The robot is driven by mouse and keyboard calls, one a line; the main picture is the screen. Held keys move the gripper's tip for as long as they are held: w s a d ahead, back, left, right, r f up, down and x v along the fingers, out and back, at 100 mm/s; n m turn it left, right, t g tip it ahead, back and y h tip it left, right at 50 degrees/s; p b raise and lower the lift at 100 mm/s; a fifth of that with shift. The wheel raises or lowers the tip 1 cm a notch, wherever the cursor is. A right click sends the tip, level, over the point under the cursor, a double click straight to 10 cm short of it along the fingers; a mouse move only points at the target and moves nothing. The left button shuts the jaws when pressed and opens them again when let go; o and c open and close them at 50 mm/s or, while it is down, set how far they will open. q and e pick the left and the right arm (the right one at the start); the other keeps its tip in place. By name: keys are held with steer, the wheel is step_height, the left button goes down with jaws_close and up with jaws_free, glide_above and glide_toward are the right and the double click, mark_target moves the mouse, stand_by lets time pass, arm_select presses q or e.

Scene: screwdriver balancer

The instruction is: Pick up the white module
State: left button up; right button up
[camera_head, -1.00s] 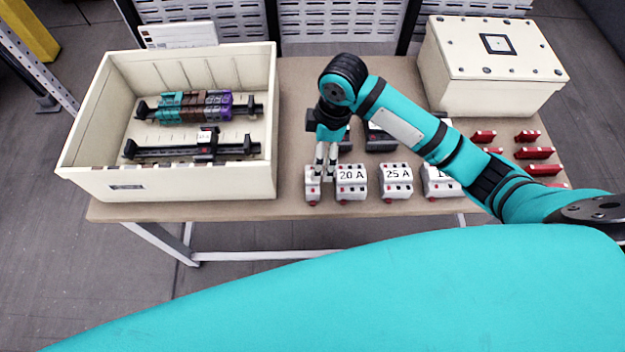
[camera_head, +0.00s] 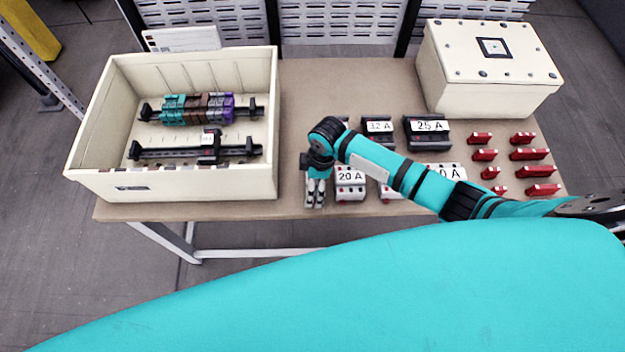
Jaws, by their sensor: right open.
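My right gripper (camera_head: 315,197) points down at the front left of the module row, with its jaws open. The narrow white module that stands at the left end of that row is now covered by the gripper, and I cannot tell whether it lies between the fingers. Just right of the fingers stands a wider white module labelled 20 A (camera_head: 350,190). Further right are a white module partly hidden by my arm (camera_head: 390,194) and another whose label ends in 0 A (camera_head: 457,169). My left gripper is not in view.
An open cream enclosure (camera_head: 200,185) with rails and coloured terminals stands left of the gripper. Dark modules labelled 32 A (camera_head: 378,139) and 25 A (camera_head: 428,140) stand behind my arm. Red parts (camera_head: 530,154) and a closed cream box (camera_head: 492,95) are at right.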

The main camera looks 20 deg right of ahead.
steer(key=shift+f, duration=0.15)
steer(key=c, duration=1.1)
steer(key=shift+c, duration=0.4)
steer(key=shift+w+r, duration=0.1)
steer(key=shift+r, duration=0.45)
steer(key=shift+s+a+r+b, duration=0.15)
steer(key=shift+s+r+b, duration=0.15)
steer(key=shift+r, duration=0.3)
steer(key=shift+s+a+r+b, duration=0.15)
steer(key=shift+r+b, duration=0.25)
steer(key=shift+r, duration=0.2)
steer(key=s+a+b, duration=0.1)
steer(key=s+a, duration=0.2)
steer(key=s, duration=0.3)
steer(key=s+a+r+b, duration=0.1)
steer(key=s+a, duration=0.3)
steer(key=s, duration=0.3)
steer(key=shift+s+a+r+b, duration=0.15)
steer(key=shift+r+b, duration=0.15)
steer(key=shift+b, duration=0.05)
